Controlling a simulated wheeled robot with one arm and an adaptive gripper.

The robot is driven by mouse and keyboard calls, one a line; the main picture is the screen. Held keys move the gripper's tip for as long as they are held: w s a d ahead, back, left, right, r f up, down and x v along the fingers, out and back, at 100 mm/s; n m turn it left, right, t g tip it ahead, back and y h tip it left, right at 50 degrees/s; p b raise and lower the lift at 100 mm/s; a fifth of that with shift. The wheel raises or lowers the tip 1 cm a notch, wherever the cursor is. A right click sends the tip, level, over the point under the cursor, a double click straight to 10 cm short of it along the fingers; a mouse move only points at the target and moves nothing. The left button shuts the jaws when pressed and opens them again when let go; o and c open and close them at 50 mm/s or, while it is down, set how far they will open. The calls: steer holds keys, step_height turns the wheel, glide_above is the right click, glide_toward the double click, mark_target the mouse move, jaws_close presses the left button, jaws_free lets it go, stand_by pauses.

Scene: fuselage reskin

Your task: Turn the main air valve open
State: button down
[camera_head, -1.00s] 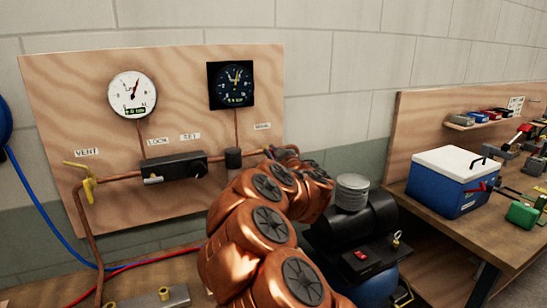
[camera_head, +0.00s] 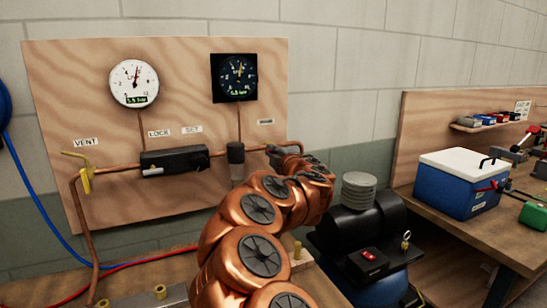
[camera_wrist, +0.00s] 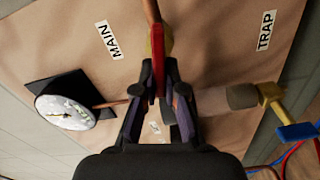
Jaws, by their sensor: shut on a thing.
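The main air valve has a brass-yellow body (camera_wrist: 156,38) and a red lever (camera_wrist: 160,80), on the copper pipe beside the MAIN label (camera_wrist: 109,40) in the wrist view. My gripper (camera_wrist: 158,68) is shut on the red lever, with one dark finger on each side of it. The lever's far end runs down between the fingers. In the head view the label (camera_head: 265,121) shows at the board's right edge, and my copper-coloured arm reaches up to just below it. The valve itself is hidden there behind my wrist.
The wooden board carries a white gauge (camera_head: 134,83), a dark gauge (camera_head: 234,77) and a yellow vent valve (camera_head: 85,180). A blue-handled valve (camera_wrist: 297,131) is near the TRAP label (camera_wrist: 265,31). A black compressor (camera_head: 358,225) stands close right of my arm, before a bench with a blue cooler (camera_head: 455,185).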

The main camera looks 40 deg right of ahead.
steer(key=shift+f+n+b, duration=0.35)
steer(key=shift+n+b, duration=0.25)
steer(key=shift+n, duration=0.5)
steer(key=c, duration=1.2)
jaws_free()
steer(key=shift+c, duration=0.2)
steer(key=shift+r, duration=0.1)
steer(key=v, duration=1.2)
